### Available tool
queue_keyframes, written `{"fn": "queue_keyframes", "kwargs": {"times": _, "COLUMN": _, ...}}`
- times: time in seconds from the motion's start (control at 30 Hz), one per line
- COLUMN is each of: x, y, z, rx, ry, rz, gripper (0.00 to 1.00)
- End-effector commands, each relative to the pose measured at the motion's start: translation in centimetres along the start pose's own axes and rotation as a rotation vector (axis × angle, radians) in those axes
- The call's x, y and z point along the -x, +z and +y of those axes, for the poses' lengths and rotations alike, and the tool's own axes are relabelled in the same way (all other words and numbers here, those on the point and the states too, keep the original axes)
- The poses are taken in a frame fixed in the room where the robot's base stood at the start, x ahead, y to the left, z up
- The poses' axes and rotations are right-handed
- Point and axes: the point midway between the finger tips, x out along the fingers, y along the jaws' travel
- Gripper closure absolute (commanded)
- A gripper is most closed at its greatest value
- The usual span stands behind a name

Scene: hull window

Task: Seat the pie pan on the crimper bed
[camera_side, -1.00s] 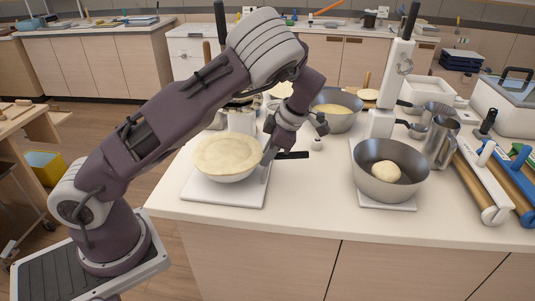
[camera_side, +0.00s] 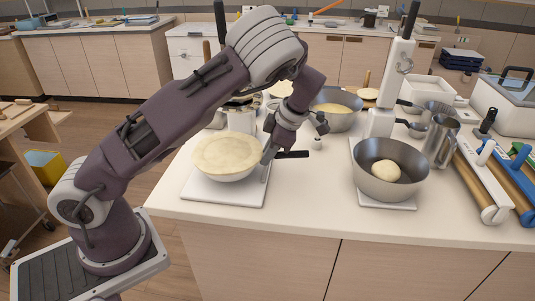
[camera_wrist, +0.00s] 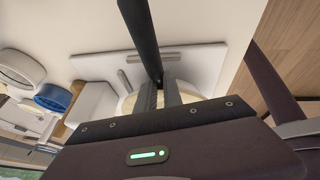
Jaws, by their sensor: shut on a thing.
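The pie pan (camera_side: 226,174) is a pale round pan topped with a cream dough sheet. In the side view it is level over the white crimper bed (camera_side: 215,199), a flat square plate at the counter's left. I cannot tell whether its base touches the plate. My gripper (camera_side: 267,157) is at the pan's right edge, shut on it. A dark bar (camera_side: 293,155) sticks out to the right from the grip. In the wrist view my gripper (camera_wrist: 160,92) hides most of the pan; a cream edge of the pan (camera_wrist: 128,103) shows beside the fingers.
A white column (camera_side: 240,120) stands close behind the pan. To the right, a steel bowl (camera_side: 390,180) with a dough ball sits on another white base. Another bowl (camera_side: 336,121) stands behind my gripper, and rolling pins (camera_side: 480,180) lie at the right. The counter between pan and steel bowl is mostly clear.

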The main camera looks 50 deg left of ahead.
Motion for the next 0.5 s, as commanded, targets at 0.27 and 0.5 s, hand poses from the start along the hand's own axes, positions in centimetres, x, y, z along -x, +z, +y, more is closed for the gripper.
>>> {"fn": "queue_keyframes", "kwargs": {"times": 0.27, "x": -0.22, "y": 0.07, "z": -0.01, "rx": 0.000, "ry": 0.001, "rz": 0.001, "gripper": 1.00}}
{"fn": "queue_keyframes", "kwargs": {"times": 0.5, "x": -0.53, "y": 0.21, "z": -0.06, "rx": 0.000, "ry": 0.001, "rz": 0.000, "gripper": 1.00}}
